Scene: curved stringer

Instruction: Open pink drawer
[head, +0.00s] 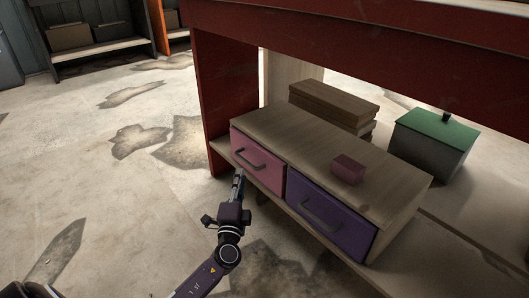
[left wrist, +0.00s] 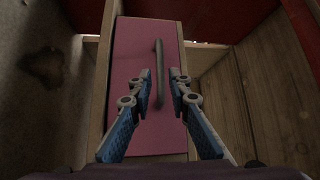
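The pink drawer (head: 268,174) is the left one of two in a wooden cabinet, and its front looks flush with the cabinet. It also fills the middle of the left wrist view (left wrist: 132,55). Its dark bar handle (head: 250,161) shows in the left wrist view (left wrist: 159,75) between my fingertips. My left gripper (head: 239,176) is in front of the pink drawer, low and near the handle. In the left wrist view its fingers (left wrist: 162,74) are apart, one on each side of the handle. I cannot tell whether they touch it. My right gripper is not in view.
A purple drawer (head: 330,222) is to the right of the pink one. A pink block (head: 348,170) lies on the cabinet top. Brown boards (head: 334,100) and a green-lidded box (head: 434,142) stand behind. A red panel (head: 208,100) rises at the left. The floor in front is clear.

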